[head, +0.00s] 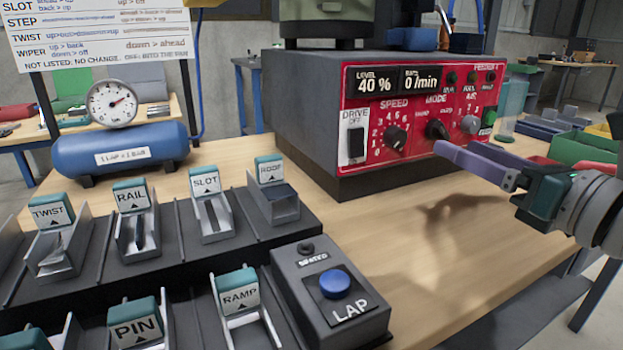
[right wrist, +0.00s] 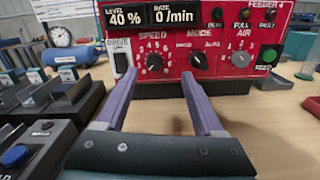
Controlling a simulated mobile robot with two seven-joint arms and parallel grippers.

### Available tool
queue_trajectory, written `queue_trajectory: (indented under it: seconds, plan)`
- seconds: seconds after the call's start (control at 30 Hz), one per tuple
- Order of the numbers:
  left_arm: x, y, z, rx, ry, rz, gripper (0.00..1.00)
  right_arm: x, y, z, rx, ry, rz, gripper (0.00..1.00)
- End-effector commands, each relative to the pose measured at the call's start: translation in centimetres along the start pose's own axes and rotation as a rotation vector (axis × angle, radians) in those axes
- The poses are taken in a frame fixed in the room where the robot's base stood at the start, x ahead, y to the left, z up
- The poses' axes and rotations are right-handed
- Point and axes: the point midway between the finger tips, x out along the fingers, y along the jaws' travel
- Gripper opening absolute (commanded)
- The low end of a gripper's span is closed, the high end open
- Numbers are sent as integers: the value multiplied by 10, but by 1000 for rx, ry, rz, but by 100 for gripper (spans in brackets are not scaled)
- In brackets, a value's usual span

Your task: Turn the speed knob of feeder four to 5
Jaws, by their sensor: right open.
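The red front panel (head: 352,108) of feeder 4 carries the black round speed knob (head: 396,138) inside a ring of white numbers. The knob also shows in the right wrist view (right wrist: 154,63); I cannot read for sure which number its pointer faces. My right gripper (head: 452,146) is open and empty, with its two purple fingers reaching toward the panel. In the right wrist view its fingertips (right wrist: 158,76) stand apart, with the speed knob between them in the picture and some way beyond. My left gripper is not in view.
The mode knob (head: 437,130) and grey air knob (head: 470,124) sit right of the speed knob, the drive switch (head: 355,145) left. The display (head: 375,82) reads level 40 % and rate 0/min. A LAP button box (head: 330,300) and labelled tooling stand front left. The wooden table is clear before the panel.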

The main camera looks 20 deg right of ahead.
Motion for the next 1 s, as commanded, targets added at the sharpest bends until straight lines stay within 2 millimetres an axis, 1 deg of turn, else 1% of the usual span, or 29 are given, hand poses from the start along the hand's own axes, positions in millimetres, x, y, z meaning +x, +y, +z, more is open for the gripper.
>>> queue_trajectory:
  seconds: [0.03,0.1,0.17,0.27,0.5,0.7,0.83,1.0]
  plan:
    - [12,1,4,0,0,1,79,1,-1,-14,-63,12,26,70]
    - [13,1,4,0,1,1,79,2,0,-18,-119,24,51,70]
    - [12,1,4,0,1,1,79,4,1,-18,-140,26,63,70]
    - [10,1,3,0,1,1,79,14,2,-16,-142,26,66,70]
    - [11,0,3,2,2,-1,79,56,5,-17,-138,25,63,70]
    - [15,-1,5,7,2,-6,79,85,6,-19,-135,25,62,70]
    - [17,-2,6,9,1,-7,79,95,7,-19,-135,26,62,70]
    - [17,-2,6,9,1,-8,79,100,8,-19,-136,27,63,70]
